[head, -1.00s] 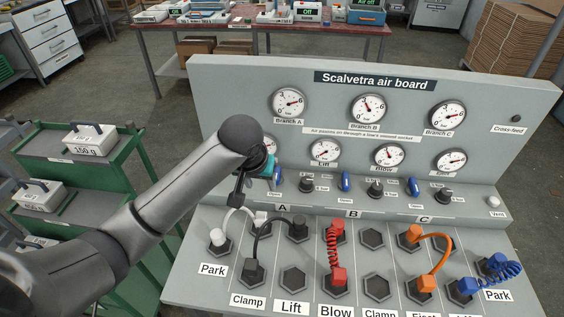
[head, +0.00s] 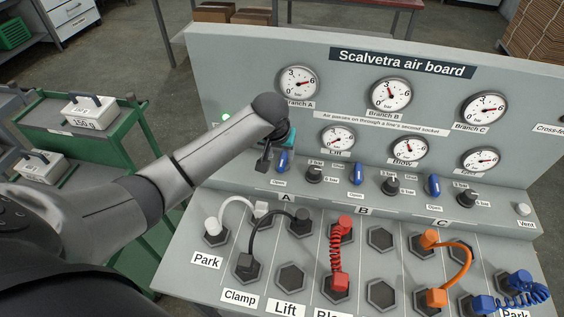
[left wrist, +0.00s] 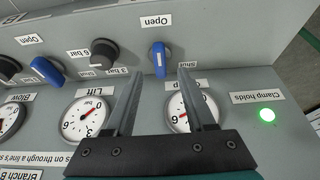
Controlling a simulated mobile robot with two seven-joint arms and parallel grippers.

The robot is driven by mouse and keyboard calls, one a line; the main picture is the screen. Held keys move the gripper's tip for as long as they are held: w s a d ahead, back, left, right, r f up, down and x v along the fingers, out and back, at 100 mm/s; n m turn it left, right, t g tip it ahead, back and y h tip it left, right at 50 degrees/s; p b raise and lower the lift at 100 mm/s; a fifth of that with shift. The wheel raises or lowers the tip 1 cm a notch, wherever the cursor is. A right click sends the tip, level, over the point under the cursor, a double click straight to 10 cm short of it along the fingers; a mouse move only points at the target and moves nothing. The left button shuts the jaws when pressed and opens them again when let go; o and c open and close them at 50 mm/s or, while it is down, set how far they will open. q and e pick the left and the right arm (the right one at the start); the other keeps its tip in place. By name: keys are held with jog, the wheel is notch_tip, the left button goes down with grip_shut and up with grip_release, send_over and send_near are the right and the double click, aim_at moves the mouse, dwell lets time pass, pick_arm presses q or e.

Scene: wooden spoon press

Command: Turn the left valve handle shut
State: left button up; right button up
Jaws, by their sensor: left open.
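The left valve handle (head: 283,161) is a small blue lever on the board's sloped ledge, below the gauges. It also shows in the left wrist view (left wrist: 159,62), pointing toward its "Open" label, with a "Shut" label to its right. My left gripper (head: 266,160) is just left of the handle in the head view. In the left wrist view its two dark fingers (left wrist: 160,74) are spread apart, with the handle lined up in the gap near the tips. I cannot tell whether they touch it. My right gripper is out of view.
Black regulator knobs (head: 314,174) and two more blue handles (head: 356,174) stand to the right along the ledge. Below are sockets with white, black, red (head: 340,257), orange and blue hoses. A green "Clamp holds" lamp (left wrist: 267,115) is lit. A green cart (head: 95,140) stands left.

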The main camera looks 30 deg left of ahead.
aim_at(282, 161)
pick_arm(q)
jog(key=shift+b+x, duration=0.8)
jog(key=shift+x, duration=2.25)
grip_shut()
